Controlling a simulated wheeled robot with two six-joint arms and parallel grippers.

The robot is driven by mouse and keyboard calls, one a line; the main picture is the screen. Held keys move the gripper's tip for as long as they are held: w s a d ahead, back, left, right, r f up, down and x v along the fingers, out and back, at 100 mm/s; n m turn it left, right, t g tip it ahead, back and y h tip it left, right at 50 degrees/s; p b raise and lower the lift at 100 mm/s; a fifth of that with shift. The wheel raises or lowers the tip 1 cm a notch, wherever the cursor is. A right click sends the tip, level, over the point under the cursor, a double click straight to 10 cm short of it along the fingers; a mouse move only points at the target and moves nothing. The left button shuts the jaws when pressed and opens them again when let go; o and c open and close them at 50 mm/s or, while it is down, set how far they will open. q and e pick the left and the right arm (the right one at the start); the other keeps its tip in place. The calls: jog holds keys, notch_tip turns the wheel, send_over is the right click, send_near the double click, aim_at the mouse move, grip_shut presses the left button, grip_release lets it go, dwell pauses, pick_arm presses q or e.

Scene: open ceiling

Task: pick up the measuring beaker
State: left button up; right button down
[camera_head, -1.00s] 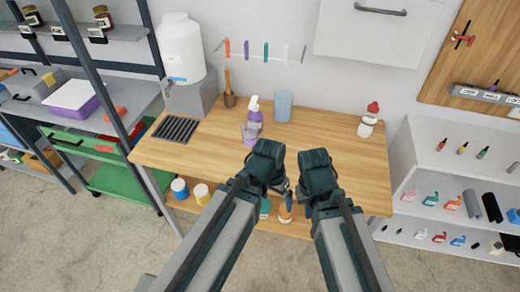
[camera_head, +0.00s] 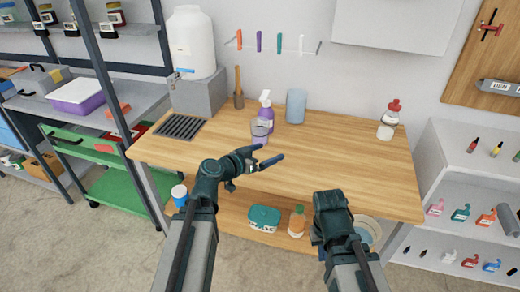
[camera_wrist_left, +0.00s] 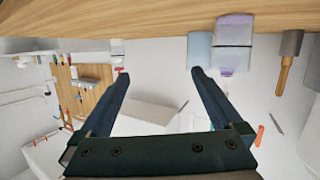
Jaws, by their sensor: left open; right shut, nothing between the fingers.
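A small translucent purple cup, apparently the measuring beaker (camera_head: 260,131), stands upright on the wooden workbench (camera_head: 345,160), in front of a purple spray bottle (camera_head: 265,108). In the left wrist view, turned upside down, the beaker (camera_wrist_left: 235,28) is at the top, right of the fingers. My left gripper (camera_head: 270,155) is open and empty, in front of the beaker and a little right, apart from it. Its fingers (camera_wrist_left: 160,72) show spread in the wrist view. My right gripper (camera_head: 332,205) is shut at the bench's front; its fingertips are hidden.
A blue cup (camera_head: 296,106) stands right of the spray bottle, close to the beaker. A white bottle with a red top (camera_head: 388,122) stands at the bench's right. A large white container (camera_head: 191,42) is at the left. The bench's middle right is clear.

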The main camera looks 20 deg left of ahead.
aim_at(255, 128)
pick_arm(q)
jog(key=a+t+y+b, duration=0.1)
jog(key=a, duration=0.2)
jog(key=w+a+n+t+y, duration=0.1)
jog(key=a, duration=0.3)
jog(key=a+n+t+y+b, duration=0.1)
jog(key=a, duration=0.2)
jog(key=shift+w+a+r+t+b, duration=0.1)
jog(key=shift+w+a+t+b, duration=0.1)
jog(key=shift+t+b, duration=0.2)
jog(key=x, duration=0.8)
jog(key=shift+w, duration=0.2)
jog(key=shift+w+d, duration=0.1)
pick_arm(e)
notch_tip(255, 128, down, 5)
jog(key=shift+r, duration=0.1)
pick_arm(q)
jog(key=shift+w, duration=0.1)
jog(key=x, duration=0.5)
jog(key=shift+d, duration=0.2)
jog(key=c, duration=1.5)
